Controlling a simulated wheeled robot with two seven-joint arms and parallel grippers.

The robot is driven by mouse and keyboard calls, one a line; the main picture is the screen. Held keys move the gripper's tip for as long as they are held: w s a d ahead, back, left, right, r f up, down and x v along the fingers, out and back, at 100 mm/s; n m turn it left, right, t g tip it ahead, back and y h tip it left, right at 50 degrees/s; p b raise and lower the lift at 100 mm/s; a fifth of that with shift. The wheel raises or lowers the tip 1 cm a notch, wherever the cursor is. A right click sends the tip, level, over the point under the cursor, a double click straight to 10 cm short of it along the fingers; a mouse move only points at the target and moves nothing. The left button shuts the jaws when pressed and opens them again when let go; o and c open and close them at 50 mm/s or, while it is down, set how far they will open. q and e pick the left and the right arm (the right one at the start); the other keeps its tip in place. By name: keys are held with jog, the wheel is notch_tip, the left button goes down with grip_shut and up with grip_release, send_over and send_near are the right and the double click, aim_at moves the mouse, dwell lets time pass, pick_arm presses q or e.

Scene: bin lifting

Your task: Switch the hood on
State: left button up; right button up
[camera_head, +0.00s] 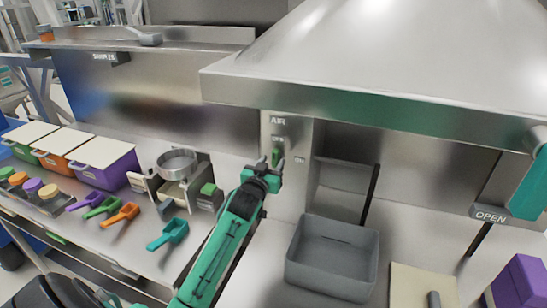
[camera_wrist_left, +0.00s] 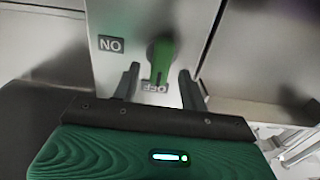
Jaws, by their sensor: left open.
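The hood (camera_head: 370,60) is a large metal canopy at the upper right of the head view. Below its left end is a metal panel marked AIR, OFF and ON, with a green switch lever (camera_head: 275,156). In the left wrist view the lever (camera_wrist_left: 162,60) points toward the OFF label, and the ON label (camera_wrist_left: 110,44) appears inverted to its left. My left gripper (camera_head: 274,166) is at the panel, open, with its dark fingers on either side of the lever tip. Whether either finger touches it I cannot tell. My right gripper is not in view.
A grey bin (camera_head: 332,258) stands on the counter right of my left arm. A teal handle (camera_head: 529,188) hangs near an OPEN sign (camera_head: 490,215). Colored scoops (camera_head: 168,234), lidded boxes (camera_head: 105,160) and a metal sieve (camera_head: 177,163) are on the left.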

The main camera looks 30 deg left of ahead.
pick_arm(q)
jog(key=shift+x, duration=0.8)
jog(key=shift+w, duration=0.2)
grip_shut()
